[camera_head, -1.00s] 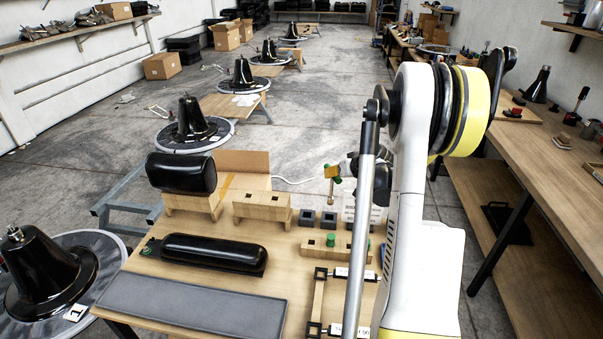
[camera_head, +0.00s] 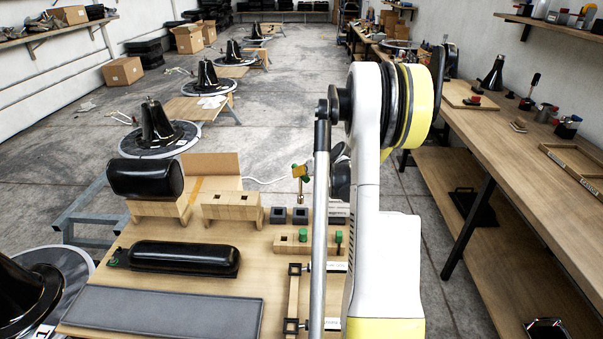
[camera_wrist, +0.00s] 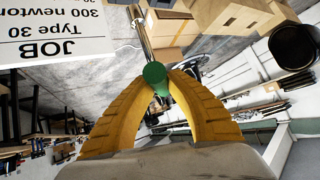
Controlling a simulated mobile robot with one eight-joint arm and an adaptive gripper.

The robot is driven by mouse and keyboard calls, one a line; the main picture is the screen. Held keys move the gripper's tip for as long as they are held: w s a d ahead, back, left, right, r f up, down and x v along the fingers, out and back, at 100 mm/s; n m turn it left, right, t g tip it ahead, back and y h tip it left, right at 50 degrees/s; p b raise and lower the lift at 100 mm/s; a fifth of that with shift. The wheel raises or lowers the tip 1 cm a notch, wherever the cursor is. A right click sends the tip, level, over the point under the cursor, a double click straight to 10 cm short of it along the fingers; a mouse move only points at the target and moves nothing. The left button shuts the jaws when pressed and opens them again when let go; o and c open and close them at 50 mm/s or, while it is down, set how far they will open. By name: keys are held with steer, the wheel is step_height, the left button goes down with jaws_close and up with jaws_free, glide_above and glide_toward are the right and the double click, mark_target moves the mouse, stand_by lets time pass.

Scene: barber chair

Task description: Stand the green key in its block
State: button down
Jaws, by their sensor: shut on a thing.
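The green key shows in the wrist view as a green head (camera_wrist: 155,73) with a pale metal shaft (camera_wrist: 142,32) beyond it. My gripper (camera_wrist: 161,90), with yellow fingers, is shut on the green head. In the head view my gripper (camera_head: 300,172) is small, and the key's shaft (camera_head: 300,195) hangs about upright below it. It appears above the back part of the table. Small dark blocks (camera_head: 278,215) with square holes stand in a row there. A wooden block (camera_head: 285,243) in front carries green-topped pieces (camera_head: 303,236). Which block belongs to the key cannot be told.
A wooden block with square holes (camera_head: 230,206) and a black cushion (camera_head: 145,178) on a wooden stand are left of the dark blocks. A long black pad (camera_head: 185,257) and a grey tray (camera_head: 160,315) lie nearer. My arm hides the table's right side. A JOB sign (camera_wrist: 50,35) is close in the wrist view.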

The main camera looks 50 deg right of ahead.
mark_target(301, 192)
steer(key=shift+f+b, duration=1.75)
steer(key=shift+f, duration=0.65)
steer(key=shift+f+b, duration=0.9)
steer(key=shift+b, duration=0.05)
steer(key=shift+f, duration=1)
steer(key=c, duration=1.3)
jaws_free()
steer(key=shift+c, duration=0.2)
steer(key=v, duration=1.2)
